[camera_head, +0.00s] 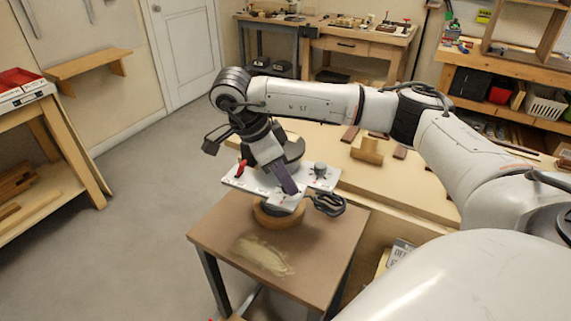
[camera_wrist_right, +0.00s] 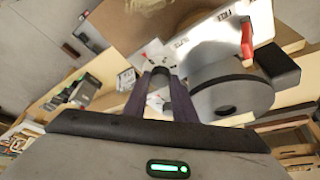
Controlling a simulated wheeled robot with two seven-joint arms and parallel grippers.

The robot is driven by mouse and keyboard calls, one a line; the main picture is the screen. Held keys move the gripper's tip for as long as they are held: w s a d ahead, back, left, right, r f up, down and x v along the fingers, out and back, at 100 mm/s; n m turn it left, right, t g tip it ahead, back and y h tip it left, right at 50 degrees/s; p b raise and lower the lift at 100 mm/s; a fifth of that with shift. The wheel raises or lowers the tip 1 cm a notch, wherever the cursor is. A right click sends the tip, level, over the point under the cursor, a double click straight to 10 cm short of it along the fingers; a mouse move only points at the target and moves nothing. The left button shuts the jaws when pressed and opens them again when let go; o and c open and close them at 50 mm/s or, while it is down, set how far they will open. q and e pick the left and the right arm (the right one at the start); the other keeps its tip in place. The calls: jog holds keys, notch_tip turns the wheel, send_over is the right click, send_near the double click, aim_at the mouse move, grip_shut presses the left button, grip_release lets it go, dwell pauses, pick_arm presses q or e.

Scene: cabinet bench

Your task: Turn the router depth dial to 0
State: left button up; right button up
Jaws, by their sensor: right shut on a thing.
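The router has a white plate (camera_head: 240,183) with small printed marks, above a round wooden piece (camera_head: 278,217) on the small table. A red lever (camera_head: 241,168) stands at the plate's left, and a grey knob (camera_head: 320,169) at its right. In the right wrist view the router's grey cylinder (camera_wrist_right: 232,97) and the red lever (camera_wrist_right: 247,40) show close by. My right gripper (camera_head: 290,188) reaches down to the plate, its dark purple fingers shut on what seems to be the depth dial. The fingers hide the dial, so its setting cannot be read. My left gripper is not in view.
The small brown table (camera_head: 215,235) has a pale dusty patch at its front. A black looped thing (camera_head: 330,204) lies at the plate's right edge. A pale bench (camera_head: 410,185) with wooden blocks stands behind. Open floor (camera_head: 150,190) lies to the left.

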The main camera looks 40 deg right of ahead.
dwell(0.4)
jog(key=o, duration=1)
jog(key=shift+r, duration=0.1)
